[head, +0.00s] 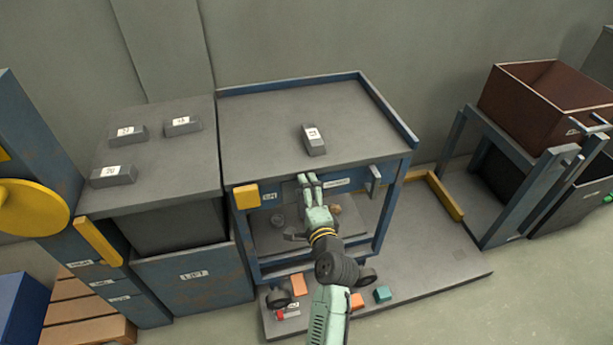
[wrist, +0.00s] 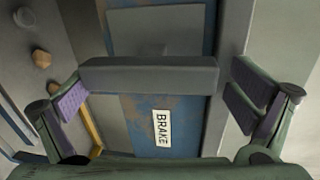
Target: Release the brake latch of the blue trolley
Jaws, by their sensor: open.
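The blue trolley (head: 390,215) has a grey top and stands on a low grey platform. In the wrist view, a grey bar (wrist: 150,75), apparently the brake latch, lies across the trolley's blue front. A white "BRAKE" label (wrist: 162,128) is beside it. My gripper (head: 309,182) is at the trolley's front rail. In the wrist view my gripper (wrist: 157,97) is open, with one finger near each end of the bar. Whether either finger touches it I cannot tell. In the head view my gripper covers much of this spot.
A yellow block (head: 246,196) and a grey handle (head: 375,178) project from the trolley front. A cabinet labelled "LIFT" (head: 190,275) adjoins at left. A yellow bar (head: 445,195) lies on the platform (head: 445,265) at right. Small coloured blocks lie low in front.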

